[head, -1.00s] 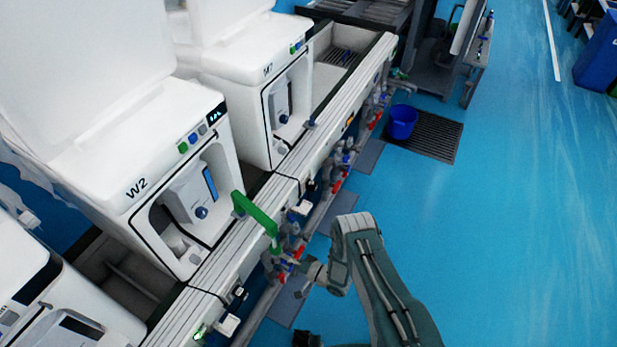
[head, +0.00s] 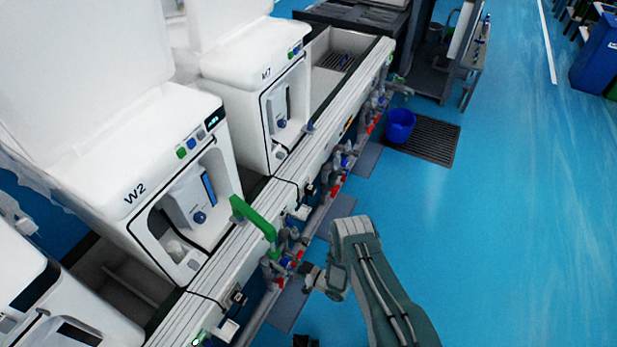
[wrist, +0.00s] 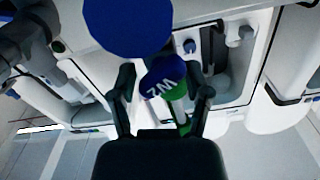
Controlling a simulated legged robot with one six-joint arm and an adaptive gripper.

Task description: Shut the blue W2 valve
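The W2 unit (head: 150,180) is a white toilet-like machine at the left of the head view. Below its front rail, a small blue valve handle (head: 286,262) sits on the pipework among red ones. My gripper (head: 306,276) is just right of it, small and partly hidden by my arm. In the wrist view, my gripper (wrist: 163,88) is open, its fingers spread. A blue and green piece lettered W2 (wrist: 163,78) appears upside down between the fingers. I cannot tell whether they touch it. A large round blue disc (wrist: 128,25) is close above it.
A green bent handle (head: 255,218) rises from the rail near the valve. Grey pipes with red handles (head: 336,190) run along the rail. A blue bucket (head: 400,125) stands on a dark floor grate (head: 432,140).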

